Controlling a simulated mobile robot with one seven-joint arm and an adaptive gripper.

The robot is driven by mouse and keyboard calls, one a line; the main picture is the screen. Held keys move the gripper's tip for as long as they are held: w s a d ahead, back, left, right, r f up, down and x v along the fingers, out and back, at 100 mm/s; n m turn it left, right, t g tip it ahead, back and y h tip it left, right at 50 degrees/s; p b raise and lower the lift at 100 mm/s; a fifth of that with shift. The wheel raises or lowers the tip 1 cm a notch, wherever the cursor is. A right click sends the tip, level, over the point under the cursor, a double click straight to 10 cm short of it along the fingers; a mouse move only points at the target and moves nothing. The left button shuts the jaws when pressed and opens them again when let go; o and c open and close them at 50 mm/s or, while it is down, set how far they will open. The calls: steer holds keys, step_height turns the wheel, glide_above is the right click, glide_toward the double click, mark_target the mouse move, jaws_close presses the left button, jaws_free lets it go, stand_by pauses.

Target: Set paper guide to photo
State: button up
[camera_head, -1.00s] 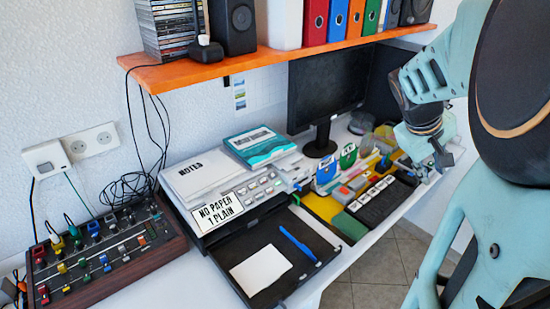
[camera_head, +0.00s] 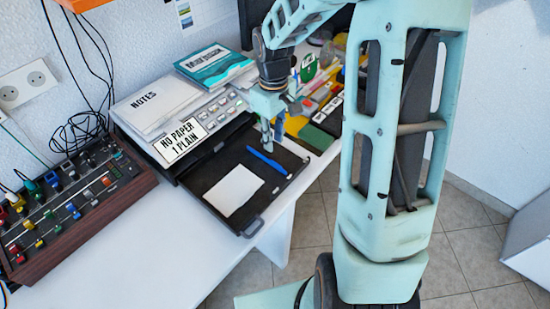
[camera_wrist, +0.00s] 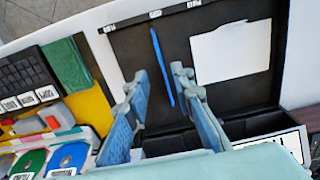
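The printer (camera_head: 215,112) has a display reading "NO PAPER 1 PLAIN" (camera_head: 180,141), and its black paper tray (camera_head: 275,186) is pulled out. The blue bar-shaped paper guide (camera_head: 267,161) lies in the tray, beside and apart from a white sheet (camera_head: 234,190). The guide (camera_wrist: 163,68) and sheet (camera_wrist: 230,52) also show in the wrist view. Small pale labels (camera_wrist: 155,14) line one tray edge there; their text is too small to read. My gripper (camera_head: 272,143) is open and empty over the tray's printer side; the guide shows beyond and between its fingers (camera_wrist: 162,98).
A mixing console (camera_head: 70,205) stands at left. A yellow mat (camera_head: 296,125) with a green block (camera_head: 313,137) and a black keypad (camera_head: 331,118) lies right of the tray. Notes (camera_head: 155,100) and a teal box (camera_head: 212,64) lie on top of the printer.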

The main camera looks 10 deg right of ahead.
mark_target(274, 162)
step_height(274, 162, down, 10)
steer(key=shift+r+b, duration=0.25)
steer(key=shift+b, duration=0.3)
jaws_close()
